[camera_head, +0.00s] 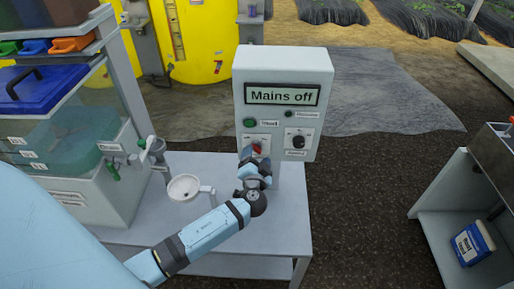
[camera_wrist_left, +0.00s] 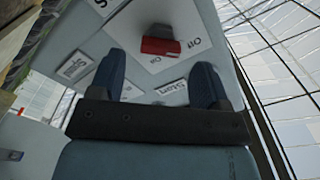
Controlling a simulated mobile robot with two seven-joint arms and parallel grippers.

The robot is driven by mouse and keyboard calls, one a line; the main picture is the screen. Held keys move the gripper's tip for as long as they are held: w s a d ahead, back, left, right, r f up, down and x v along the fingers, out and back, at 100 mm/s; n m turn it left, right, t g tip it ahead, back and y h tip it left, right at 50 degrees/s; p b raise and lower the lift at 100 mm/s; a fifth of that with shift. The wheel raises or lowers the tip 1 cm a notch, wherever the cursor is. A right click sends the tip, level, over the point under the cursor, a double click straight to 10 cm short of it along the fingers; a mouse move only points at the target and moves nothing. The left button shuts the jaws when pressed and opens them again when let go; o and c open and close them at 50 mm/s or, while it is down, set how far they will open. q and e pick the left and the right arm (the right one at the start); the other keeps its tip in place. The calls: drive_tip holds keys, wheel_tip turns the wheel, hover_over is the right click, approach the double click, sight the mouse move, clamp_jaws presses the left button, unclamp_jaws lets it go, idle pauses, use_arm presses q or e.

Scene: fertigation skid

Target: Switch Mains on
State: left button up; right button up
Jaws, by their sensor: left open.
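The control box (camera_head: 283,68) is pale grey and stands upright on the skid table; its display (camera_head: 282,94) reads "Mains off". A red switch handle (camera_head: 257,148) sits on a white plate low on the left of its front. The red handle (camera_wrist_left: 160,46) also shows in the left wrist view, with "Off" lettering beside it. My left gripper (camera_head: 253,160) is just below and in front of the red handle. Its two fingers (camera_wrist_left: 166,82) are apart, with nothing between them; the red handle lies beyond their tips. My right gripper is not seen.
A black knob (camera_head: 298,140) is right of the red switch, and a green button (camera_head: 250,122) is above it. A white cup-like bowl (camera_head: 184,187) stands left of my forearm. A tank with teal liquid (camera_head: 62,148) fills the left. Bare tabletop (camera_head: 288,215) lies below the box.

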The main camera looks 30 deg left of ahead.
sight(257, 150)
use_arm(q)
drive_tip(key=shift+x, duration=1.65)
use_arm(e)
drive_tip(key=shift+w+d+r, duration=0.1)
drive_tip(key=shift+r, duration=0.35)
use_arm(q)
drive_tip(key=c, duration=0.9)
